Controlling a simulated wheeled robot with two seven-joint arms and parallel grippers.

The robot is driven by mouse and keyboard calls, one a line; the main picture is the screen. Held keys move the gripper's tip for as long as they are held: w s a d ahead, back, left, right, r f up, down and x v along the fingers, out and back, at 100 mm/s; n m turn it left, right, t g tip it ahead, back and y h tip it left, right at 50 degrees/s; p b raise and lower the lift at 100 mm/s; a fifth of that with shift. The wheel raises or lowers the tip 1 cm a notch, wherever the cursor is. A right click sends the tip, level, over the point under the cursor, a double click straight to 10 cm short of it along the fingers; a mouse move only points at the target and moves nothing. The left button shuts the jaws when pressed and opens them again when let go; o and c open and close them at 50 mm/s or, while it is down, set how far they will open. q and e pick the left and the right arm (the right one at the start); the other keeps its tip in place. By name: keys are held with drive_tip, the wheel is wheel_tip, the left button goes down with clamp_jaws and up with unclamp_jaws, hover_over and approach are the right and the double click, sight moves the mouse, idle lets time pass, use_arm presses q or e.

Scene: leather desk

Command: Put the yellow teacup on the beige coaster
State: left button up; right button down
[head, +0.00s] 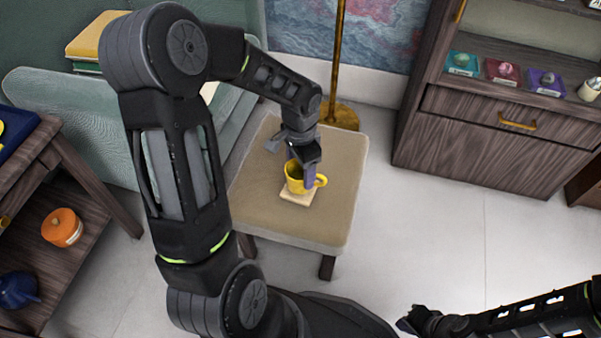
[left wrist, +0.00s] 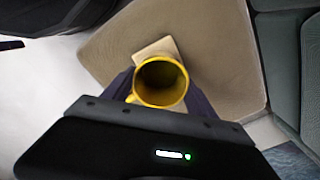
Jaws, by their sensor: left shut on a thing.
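The yellow teacup (head: 294,179) is upright at the beige coaster (head: 299,195), which lies on a padded tan stool. In the left wrist view I look down into the teacup (left wrist: 160,82), and part of the coaster (left wrist: 156,47) shows beyond it. The cup covers much of the coaster, and I cannot tell whether its base touches it. My left gripper (head: 306,170) is shut on the teacup, with a finger on each side of it in the left wrist view. My right gripper (head: 408,322) is at the lower right, far from the cup; its fingers are unclear.
The tan stool (head: 335,205) has bare room around the coaster. A wooden cabinet (head: 490,150) with small items stands at the right. A brass pole (head: 337,60) rises behind the stool. A wooden side table (head: 85,225) holding an orange pot (head: 62,227) is at the left.

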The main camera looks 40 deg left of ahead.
use_arm(q)
drive_tip(key=shift+f, duration=0.8)
drive_tip(key=shift+f, duration=0.15)
drive_tip(key=o, duration=1.7)
drive_tip(key=shift+r, duration=0.65)
wheel_tip(320, 180, up, 11)
drive_tip(key=p, duration=0.4)
